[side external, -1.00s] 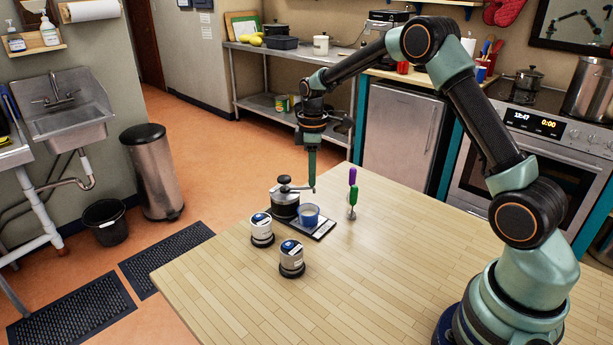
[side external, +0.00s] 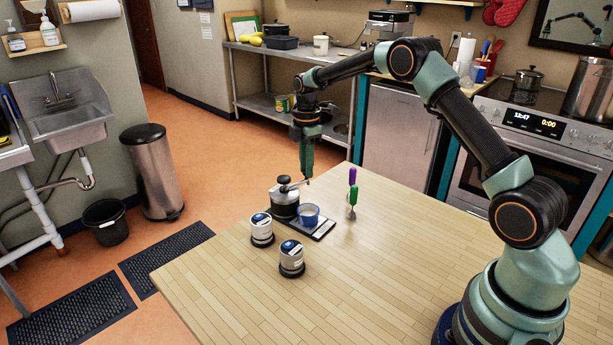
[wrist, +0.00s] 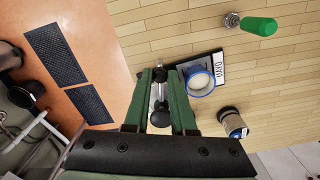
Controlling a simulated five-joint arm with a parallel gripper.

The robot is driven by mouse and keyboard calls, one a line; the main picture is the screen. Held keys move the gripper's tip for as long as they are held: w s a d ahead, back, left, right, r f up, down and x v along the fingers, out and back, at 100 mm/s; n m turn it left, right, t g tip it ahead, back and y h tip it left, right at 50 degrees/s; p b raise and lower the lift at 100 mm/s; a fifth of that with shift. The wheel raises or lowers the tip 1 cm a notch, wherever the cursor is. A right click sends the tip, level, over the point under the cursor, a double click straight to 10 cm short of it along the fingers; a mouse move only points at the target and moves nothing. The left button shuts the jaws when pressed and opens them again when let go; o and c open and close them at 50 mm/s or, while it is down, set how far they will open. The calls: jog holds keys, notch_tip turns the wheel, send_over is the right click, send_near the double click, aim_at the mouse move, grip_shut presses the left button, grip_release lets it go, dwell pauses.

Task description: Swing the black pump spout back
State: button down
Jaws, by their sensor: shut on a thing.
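The pump is a silver and black canister (side external: 285,204) with a dark knob on top and a thin spout (side external: 297,183) reaching out to the right. In the side view it stands at the back left of the wooden table, beside a blue cup (side external: 308,215). My gripper (side external: 307,178) points down and is shut on the outer end of the spout. In the wrist view my gripper (wrist: 160,74) has the spout (wrist: 158,93) between its green fingers. The dark knob (wrist: 160,118) shows just below there, while the fingers hide part of the canister.
A silver jar with a blue label (side external: 262,231) and a similar jar (side external: 291,260) stand in front. The table's front is clear.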

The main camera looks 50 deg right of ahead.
jog(key=shift+r, duration=0.1)
jog(key=c, duration=0.7)
grip_release()
jog(key=shift+c, duration=0.2)
notch_tip(320, 180, up, 12)
jog(key=shift+r, duration=0.1)
jog(key=s+a+r+m+t, duration=0.3)
jog(key=s+a+r+m, duration=0.45)
jog(key=s, duration=0.35)
jog(key=s+a+f+m+t, duration=0.1)
jog(key=s+a+f+m, duration=0.1)
jog(key=s, duration=0.4)
jog(key=s+a+f+m+t, duration=0.1)
jog(key=s+a+f+m, duration=0.1)
jog(key=s+m, duration=0.3)
jog(key=shift+s+a+t, duration=0.15)
jog(key=shift+s+t, duration=0.15)
jog(key=shift+s, duration=0.85)
